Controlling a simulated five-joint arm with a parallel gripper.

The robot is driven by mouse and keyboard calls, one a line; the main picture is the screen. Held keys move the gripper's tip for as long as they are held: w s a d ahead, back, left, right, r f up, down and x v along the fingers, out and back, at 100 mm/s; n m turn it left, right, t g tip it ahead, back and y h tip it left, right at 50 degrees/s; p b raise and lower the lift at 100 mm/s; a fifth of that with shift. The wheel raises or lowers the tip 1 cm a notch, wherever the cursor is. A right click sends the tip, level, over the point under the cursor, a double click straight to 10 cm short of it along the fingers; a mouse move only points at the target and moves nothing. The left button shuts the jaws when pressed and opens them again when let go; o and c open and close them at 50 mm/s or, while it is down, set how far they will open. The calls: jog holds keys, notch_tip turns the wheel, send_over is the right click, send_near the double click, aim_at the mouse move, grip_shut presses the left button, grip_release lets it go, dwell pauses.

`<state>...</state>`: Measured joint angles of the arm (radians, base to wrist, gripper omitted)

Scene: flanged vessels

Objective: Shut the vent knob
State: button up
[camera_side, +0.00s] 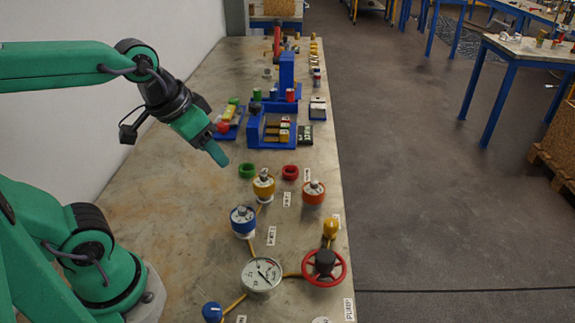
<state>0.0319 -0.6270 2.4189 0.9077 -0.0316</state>
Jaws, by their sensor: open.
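My gripper (217,152) hangs above the left part of the bench, over bare surface and apart from the fittings. It is open and I see nothing held in it. Which fitting is the vent knob I cannot tell, as most labels are too small to read. A blue knob (212,311) sits at the front left, partly cut by the frame's lower edge. A red handwheel (324,267) with a dark hub stands at the front right. A yellow-topped fitting (330,227) stands behind it. A round white gauge (262,274) lies between knob and handwheel.
Blue (243,221), yellow (264,187) and orange (313,192) flanged vessels stand mid-bench, some joined by brass pipes. Green (247,170) and red (290,172) rings lie behind them. Blue racks (270,127) stand farther back. The left bench surface is clear; a wall borders it.

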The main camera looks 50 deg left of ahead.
jog(key=w+d+g, duration=0.1)
jog(key=w+d, duration=0.2)
jog(key=w, duration=0.4)
jog(key=g, duration=0.4)
send_over(331, 222)
notch_tip(331, 222, down, 14)
jog(key=shift+s+a+r, duration=0.1)
jog(key=shift+r, duration=0.1)
jog(key=shift+d+f, duration=0.2)
jog(key=shift+f, duration=0.1)
jog(key=shift+f, duration=0.1)
jog(key=shift+f, duration=3.8)
jog(key=c, duration=1)
